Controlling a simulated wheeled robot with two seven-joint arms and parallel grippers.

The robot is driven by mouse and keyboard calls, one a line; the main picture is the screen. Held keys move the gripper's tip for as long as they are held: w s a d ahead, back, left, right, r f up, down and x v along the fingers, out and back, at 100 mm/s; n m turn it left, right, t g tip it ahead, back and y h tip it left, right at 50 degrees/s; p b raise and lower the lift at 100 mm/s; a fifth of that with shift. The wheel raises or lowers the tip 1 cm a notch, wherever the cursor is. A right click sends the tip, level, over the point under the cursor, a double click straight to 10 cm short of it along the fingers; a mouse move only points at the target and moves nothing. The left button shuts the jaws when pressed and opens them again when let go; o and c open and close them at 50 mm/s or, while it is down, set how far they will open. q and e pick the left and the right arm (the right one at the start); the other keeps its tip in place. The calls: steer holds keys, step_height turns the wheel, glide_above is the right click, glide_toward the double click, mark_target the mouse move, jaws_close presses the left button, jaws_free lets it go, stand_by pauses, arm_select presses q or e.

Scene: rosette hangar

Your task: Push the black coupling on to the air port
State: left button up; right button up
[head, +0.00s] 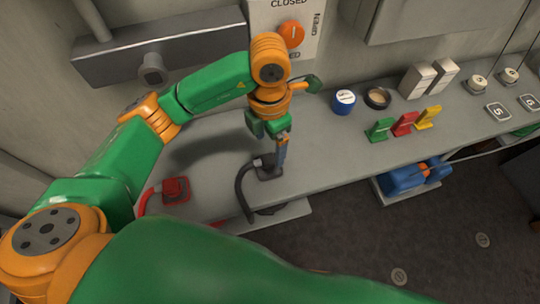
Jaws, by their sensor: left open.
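The black coupling (268,171) sits on the grey bench, with a dark hose (241,192) curving from it over the front edge. My left gripper (281,160) is open and points down at the coupling's right side. I cannot tell whether its fingers touch the coupling. A grey stub (151,72) juts from the dark grey wall box at upper left; it may be the air port, but no label on it is readable. My right gripper is not in view.
A red coupling (175,189) with a red hose stands left on the bench (330,160). A blue-and-white round container (343,102), green, red and yellow pieces (404,123) and pale boxes (418,80) stand to the right. A blue object (403,178) lies below the bench.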

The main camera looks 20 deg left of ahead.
mark_target(267, 159)
arm_select(q)
steer(key=shift+s, duration=0.1)
steer(key=shift+f, duration=1.05)
steer(key=f+p, duration=0.1)
steer(key=f, duration=0.3)
steer(key=shift+s+a+p, duration=0.15)
steer(key=shift+a+p, duration=0.05)
steer(key=shift+p, duration=0.2)
steer(key=shift+f, duration=0.5)
steer(key=c, duration=1.4)
